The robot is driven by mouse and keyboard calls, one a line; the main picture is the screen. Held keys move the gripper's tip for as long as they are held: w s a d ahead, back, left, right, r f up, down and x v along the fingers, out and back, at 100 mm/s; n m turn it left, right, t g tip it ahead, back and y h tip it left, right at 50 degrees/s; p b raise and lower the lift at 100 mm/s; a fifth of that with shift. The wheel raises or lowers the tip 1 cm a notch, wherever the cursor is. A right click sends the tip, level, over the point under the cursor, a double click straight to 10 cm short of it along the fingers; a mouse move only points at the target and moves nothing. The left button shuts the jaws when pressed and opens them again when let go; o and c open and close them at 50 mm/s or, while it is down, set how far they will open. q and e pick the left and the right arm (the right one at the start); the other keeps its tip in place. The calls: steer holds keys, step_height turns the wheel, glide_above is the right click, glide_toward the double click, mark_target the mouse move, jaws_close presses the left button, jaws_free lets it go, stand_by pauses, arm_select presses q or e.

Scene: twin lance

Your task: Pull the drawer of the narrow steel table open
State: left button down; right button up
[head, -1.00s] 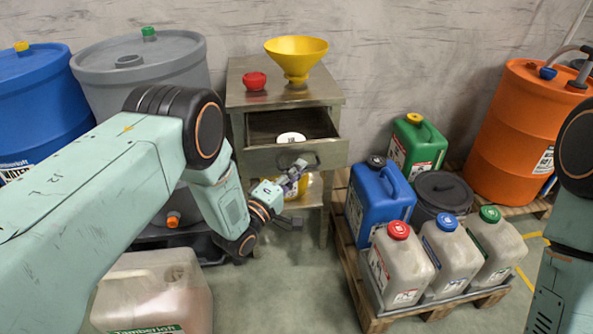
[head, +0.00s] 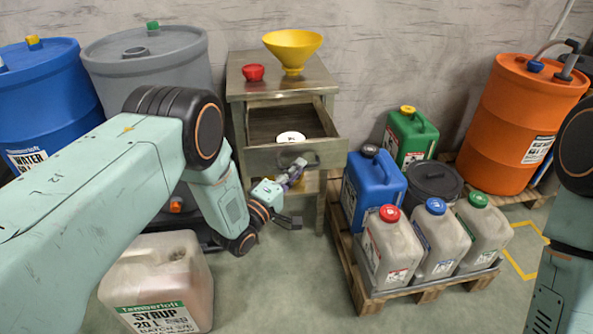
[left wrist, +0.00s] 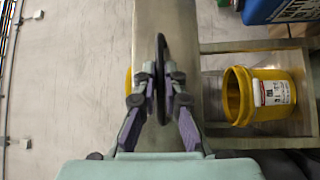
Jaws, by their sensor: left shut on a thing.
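The narrow steel table (head: 240,85) stands against the back wall in the head view. Its drawer (head: 265,160) is pulled out, with its inside and a white round thing (head: 290,137) in it showing. My left gripper (head: 297,170) is at the drawer front, shut on the dark handle (head: 313,161). In the left wrist view the purple-padded fingers (left wrist: 160,85) pinch the handle from both sides, in front of the drawer front (left wrist: 182,40). My right gripper is out of view; only part of that arm shows at the right edge.
A yellow funnel (head: 293,48) and a red cap-like thing (head: 252,72) stand on the tabletop. A yellow bucket (left wrist: 262,95) sits on the lower shelf. A pallet (head: 362,292) of jerrycans is close on the right; a syrup jug (head: 155,275) stands at lower left.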

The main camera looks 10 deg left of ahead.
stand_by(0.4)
arm_select(q)
steer(key=c, duration=1.4)
jaws_free()
steer(key=shift+c, duration=0.2)
steer(key=shift+s, duration=0.1)
steer(key=v, duration=1.2)
